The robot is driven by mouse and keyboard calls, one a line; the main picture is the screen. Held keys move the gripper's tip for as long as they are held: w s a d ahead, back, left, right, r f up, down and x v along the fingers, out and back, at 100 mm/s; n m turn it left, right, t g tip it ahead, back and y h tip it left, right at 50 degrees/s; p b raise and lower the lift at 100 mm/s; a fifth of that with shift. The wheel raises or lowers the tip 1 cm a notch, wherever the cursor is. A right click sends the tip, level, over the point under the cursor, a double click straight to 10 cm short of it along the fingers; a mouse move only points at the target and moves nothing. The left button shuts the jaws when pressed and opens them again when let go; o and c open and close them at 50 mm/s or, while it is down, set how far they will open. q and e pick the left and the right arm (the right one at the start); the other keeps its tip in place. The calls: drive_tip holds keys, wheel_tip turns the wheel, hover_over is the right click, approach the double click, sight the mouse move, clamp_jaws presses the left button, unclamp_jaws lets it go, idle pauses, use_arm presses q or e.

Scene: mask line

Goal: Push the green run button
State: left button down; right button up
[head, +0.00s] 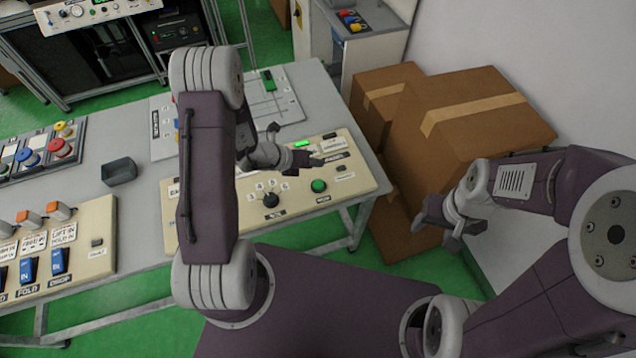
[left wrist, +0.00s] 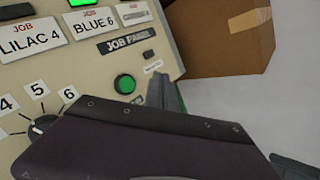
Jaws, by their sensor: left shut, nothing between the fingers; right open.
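The green run button (head: 319,186) is a round green cap on the cream job panel (head: 350,184), near its front right. It also shows in the left wrist view (left wrist: 125,84), with nothing covering it. My left gripper (head: 308,159) is shut and empty, above the panel and a little behind the button in the head view. In the left wrist view a grey finger stands just right of the button, apart from it in the picture; a dark purple part of my arm fills the bottom. My right gripper (head: 438,229) is open and empty, right of the table near the boxes.
A black numbered dial (head: 271,200) sits left of the button. A green-lit indicator (head: 303,143) is at the panel's back. Cardboard boxes (head: 480,120) stand at right. Other button panels (head: 100,258) and a small dark tray (head: 119,171) are at left.

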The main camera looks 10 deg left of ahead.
sight(316, 185)
use_arm(q)
wheel_tip(316, 185, down, 9)
drive_tip(key=b, duration=0.7)
drive_tip(key=shift+r, duration=0.1)
idle(1.6)
drive_tip(key=shift+f+b, duration=0.45)
drive_tip(key=shift+b, duration=0.15)
drive_tip(key=shift+f+b, duration=0.5)
idle(0.3)
drive_tip(key=shift+r, duration=0.2)
drive_tip(key=shift+r+p, duration=0.7)
drive_tip(key=shift+r, duration=0.05)
